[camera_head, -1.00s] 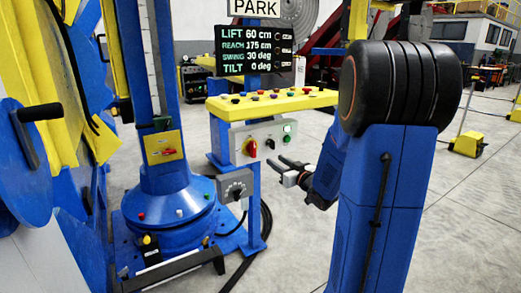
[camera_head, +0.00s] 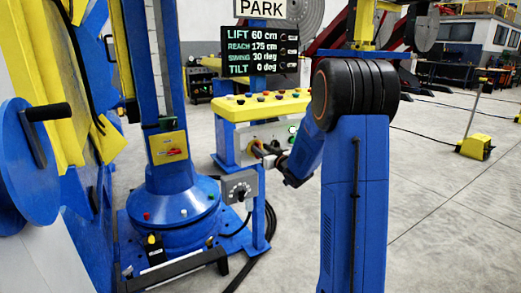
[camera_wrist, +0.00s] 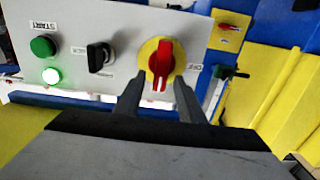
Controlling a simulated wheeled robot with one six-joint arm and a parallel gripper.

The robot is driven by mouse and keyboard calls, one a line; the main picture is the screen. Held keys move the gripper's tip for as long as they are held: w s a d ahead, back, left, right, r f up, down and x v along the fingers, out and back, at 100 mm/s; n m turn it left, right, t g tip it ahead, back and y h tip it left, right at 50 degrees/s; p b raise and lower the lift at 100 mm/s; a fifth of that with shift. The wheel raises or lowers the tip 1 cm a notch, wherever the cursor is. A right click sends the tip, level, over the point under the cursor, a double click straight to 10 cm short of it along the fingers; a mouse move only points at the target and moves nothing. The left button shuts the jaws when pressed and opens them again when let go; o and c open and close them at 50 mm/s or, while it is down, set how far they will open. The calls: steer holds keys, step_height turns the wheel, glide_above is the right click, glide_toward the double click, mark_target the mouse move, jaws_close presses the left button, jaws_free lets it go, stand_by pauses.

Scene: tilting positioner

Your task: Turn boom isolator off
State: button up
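A red rotary handle on a round yellow plate (camera_wrist: 164,50) sits on the grey control box, with an upside-down OFF label beside it. Its grip stands roughly upright in the wrist view. My gripper (camera_wrist: 157,80) is open, its two fingers straddling the lower part of this handle with gaps at the sides. In the head view my gripper (camera_head: 259,149) is at the box and mostly hides the handle. A second red handle on a yellow plate (camera_head: 168,148) is on the blue column; it also shows in the wrist view (camera_wrist: 232,26). No readable label names the boom isolator.
The grey box also carries a black selector (camera_wrist: 98,57), a green START button (camera_wrist: 43,46) and a lit green lamp (camera_wrist: 51,76). A yellow button console (camera_head: 262,104) is above it. A grey dial box (camera_head: 238,188) is below. Open floor lies right.

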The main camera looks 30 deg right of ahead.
steer(key=shift+w, duration=0.65)
jaws_close()
steer(key=shift+a, duration=0.1)
steer(key=shift+a+f+n, duration=0.3)
steer(key=shift+f+n, duration=0.05)
steer(key=shift+n, duration=2.6)
steer(key=shift+a+f+n, duration=0.35)
steer(key=shift+n, duration=2.55)
steer(key=shift+a+f+n, duration=0.3)
steer(key=shift+f+n, duration=0.05)
steer(key=shift+n, duration=2.9)
